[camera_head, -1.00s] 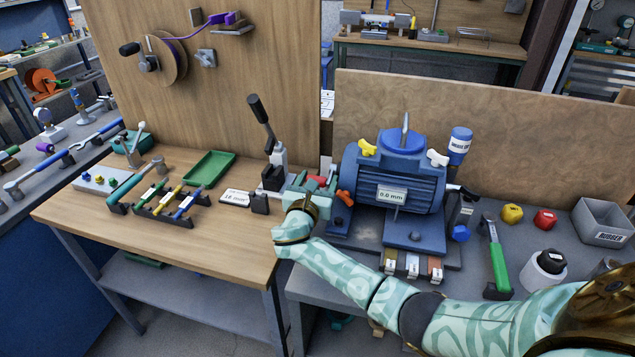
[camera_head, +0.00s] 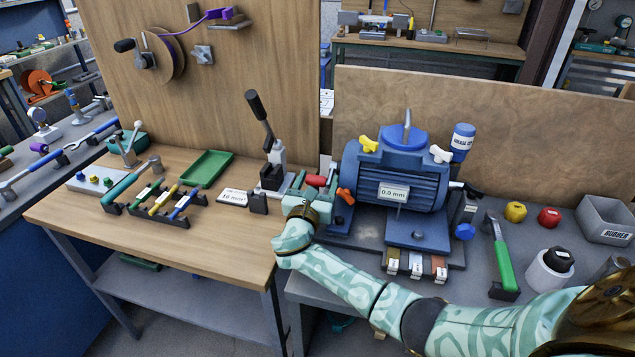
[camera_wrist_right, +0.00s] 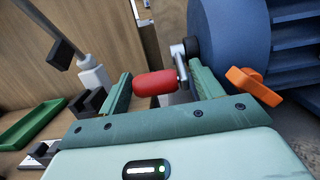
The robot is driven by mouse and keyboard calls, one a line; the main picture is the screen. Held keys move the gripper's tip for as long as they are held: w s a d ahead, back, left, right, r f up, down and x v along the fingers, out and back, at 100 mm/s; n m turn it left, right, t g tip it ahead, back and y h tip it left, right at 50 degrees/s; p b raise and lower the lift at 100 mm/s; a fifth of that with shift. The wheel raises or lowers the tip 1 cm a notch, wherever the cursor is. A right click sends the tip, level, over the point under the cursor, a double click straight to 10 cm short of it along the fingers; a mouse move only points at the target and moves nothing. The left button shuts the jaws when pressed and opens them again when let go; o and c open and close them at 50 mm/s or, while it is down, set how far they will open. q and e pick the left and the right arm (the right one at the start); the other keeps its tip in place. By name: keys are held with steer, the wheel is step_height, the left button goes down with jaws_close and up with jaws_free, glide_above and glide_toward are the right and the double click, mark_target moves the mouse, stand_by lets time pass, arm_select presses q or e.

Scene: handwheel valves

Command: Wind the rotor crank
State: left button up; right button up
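The blue motor (camera_head: 395,178) stands on the right bench and carries a small label reading about "0.0 mm". Its crank has a red grip (camera_head: 316,180) and a grey metal arm, on the motor's left side. The red grip (camera_wrist_right: 155,83) and the crank arm (camera_wrist_right: 180,65) show clearly in the right wrist view. My right gripper (camera_head: 312,184) is at the crank. In the wrist view its two green fingers (camera_wrist_right: 160,78) are apart, with the red grip lying between them; I see no clamping. My left gripper is not in view.
An orange wing-shaped knob (camera_wrist_right: 252,86) sits close to the right finger. A black-handled lever (camera_head: 262,118) stands to the left of my gripper. A green tray (camera_head: 206,168) and a tool rack lie on the wooden bench. A green-handled hammer (camera_head: 502,262) lies right of the motor.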

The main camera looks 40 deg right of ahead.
steer(key=shift+s+a, duration=0.25)
steer(key=shift+a, duration=0.1)
arm_select(q)
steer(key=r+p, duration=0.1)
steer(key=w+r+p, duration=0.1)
steer(key=p, duration=0.1)
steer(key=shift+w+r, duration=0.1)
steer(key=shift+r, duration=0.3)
arm_select(e)
steer(key=v, duration=1.5)
steer(key=shift+s+a+f, duration=0.1)
steer(key=shift+s+a, duration=0.05)
steer(key=shift+a, duration=0.05)
